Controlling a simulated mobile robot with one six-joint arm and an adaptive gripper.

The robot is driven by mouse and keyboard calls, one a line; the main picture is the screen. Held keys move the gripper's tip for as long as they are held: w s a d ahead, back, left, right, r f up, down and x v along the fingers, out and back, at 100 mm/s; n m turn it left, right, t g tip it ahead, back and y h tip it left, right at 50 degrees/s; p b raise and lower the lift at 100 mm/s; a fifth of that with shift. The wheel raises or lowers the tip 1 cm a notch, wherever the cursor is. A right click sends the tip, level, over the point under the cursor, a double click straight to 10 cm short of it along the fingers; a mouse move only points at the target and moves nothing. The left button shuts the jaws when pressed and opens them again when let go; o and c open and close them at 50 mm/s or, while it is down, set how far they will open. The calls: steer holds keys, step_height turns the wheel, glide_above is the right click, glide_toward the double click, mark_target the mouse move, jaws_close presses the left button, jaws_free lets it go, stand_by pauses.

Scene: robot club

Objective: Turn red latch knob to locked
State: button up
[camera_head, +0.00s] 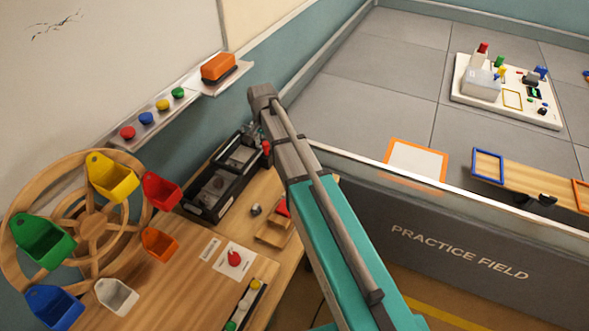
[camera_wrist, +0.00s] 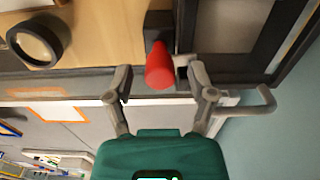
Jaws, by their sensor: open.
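The red latch knob (camera_wrist: 160,66) shows in the wrist view, sticking out from a dark block at the edge of a black-framed case. My gripper (camera_wrist: 161,80) is open, with one finger on each side of the knob's near end. I cannot tell whether either finger touches it. In the head view a small red part of the knob (camera_head: 266,147) shows at the right end of the black case (camera_head: 197,208), beside my arm. My arm hides most of the gripper there.
The case stands on a wooden bench against the wall. A wheel with coloured bins (camera_head: 92,222), a red dial on a white card (camera_head: 234,258) and a shelf with coloured buttons (camera_head: 162,105) are nearby. The practice field wall (camera_head: 460,250) runs to the right.

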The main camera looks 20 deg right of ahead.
mark_target(265, 143)
steer(key=n, duration=1.1)
steer(key=shift+n, duration=0.4)
steer(key=n, duration=0.4)
steer(key=shift+a, duration=0.1)
step_height(265, 143, up, 14)
steer(key=p, duration=1.4)
steer(key=s+d+f+m+b, duration=0.3)
steer(key=s+f+m+b, duration=0.1)
steer(key=s, duration=0.6)
steer(key=s+d+f+m+b, duration=0.3)
steer(key=s+f+m+b, duration=0.1)
steer(key=s, duration=0.6)
steer(key=shift+s+d+f+b, duration=0.2)
steer(key=shift+s+f+b, duration=0.15)
steer(key=shift+f+b, duration=0.3)
